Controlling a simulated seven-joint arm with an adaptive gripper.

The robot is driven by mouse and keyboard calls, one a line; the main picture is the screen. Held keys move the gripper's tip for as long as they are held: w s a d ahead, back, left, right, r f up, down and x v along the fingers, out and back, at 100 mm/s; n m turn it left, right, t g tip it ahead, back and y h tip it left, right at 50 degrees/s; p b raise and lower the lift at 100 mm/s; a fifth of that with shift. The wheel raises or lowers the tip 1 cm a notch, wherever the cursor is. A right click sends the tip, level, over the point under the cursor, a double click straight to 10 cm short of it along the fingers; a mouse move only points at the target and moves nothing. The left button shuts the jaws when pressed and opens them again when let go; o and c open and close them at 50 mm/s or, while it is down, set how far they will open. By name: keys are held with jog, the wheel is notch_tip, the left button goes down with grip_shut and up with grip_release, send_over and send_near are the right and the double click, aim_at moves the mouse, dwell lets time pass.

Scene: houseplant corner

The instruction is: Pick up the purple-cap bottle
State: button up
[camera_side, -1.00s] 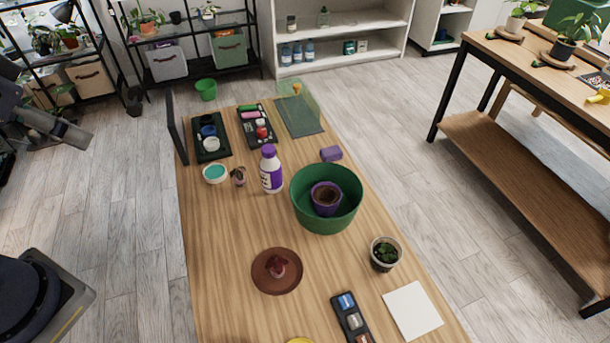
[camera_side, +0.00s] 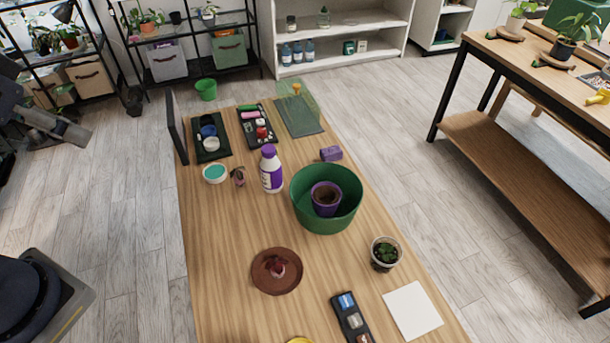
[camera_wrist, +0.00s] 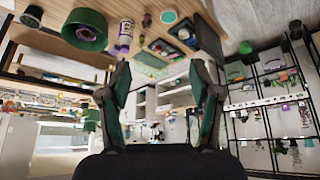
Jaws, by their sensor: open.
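The purple-cap bottle (camera_side: 271,170) stands upright on the wooden table, a white bottle with a purple cap and purple label, left of the green bowl. It also shows in the wrist view (camera_wrist: 125,33), near the top, where the picture is turned upside down. My gripper (camera_wrist: 163,76) is open and empty in the wrist view, its fingers wide apart and well away from the bottle. In the side view the fingers are not visible; only parts of my arm show at the left edge.
A green bowl (camera_side: 335,220) holding a purple pot (camera_side: 326,197) stands right of the bottle. A small plant (camera_side: 238,177) and a white-rimmed teal dish (camera_side: 215,173) are at its left. The table in front of the bottle (camera_side: 225,225) is clear.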

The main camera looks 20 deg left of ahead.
jog(key=w+r+n+t, duration=0.4)
jog(key=w+r+t, duration=0.1)
jog(key=w, duration=0.4)
jog(key=w+r+n+t, duration=0.3)
jog(key=w+r+t, duration=0.2)
jog(key=w, duration=0.5)
jog(key=w+f+n+t+y, duration=0.1)
jog(key=w+f+n+y, duration=0.2)
jog(key=w+f, duration=0.15)
jog(key=m+t+h, duration=0.1)
jog(key=m+h, duration=0.5)
jog(key=m, duration=0.6)
send_near(264, 153)
jog(key=w, duration=0.3)
jog(key=w+d, duration=0.1)
jog(key=w, duration=0.3)
jog(key=w+d, duration=0.1)
jog(key=w, duration=0.3)
jog(key=shift+w, duration=0.2)
grip_shut()
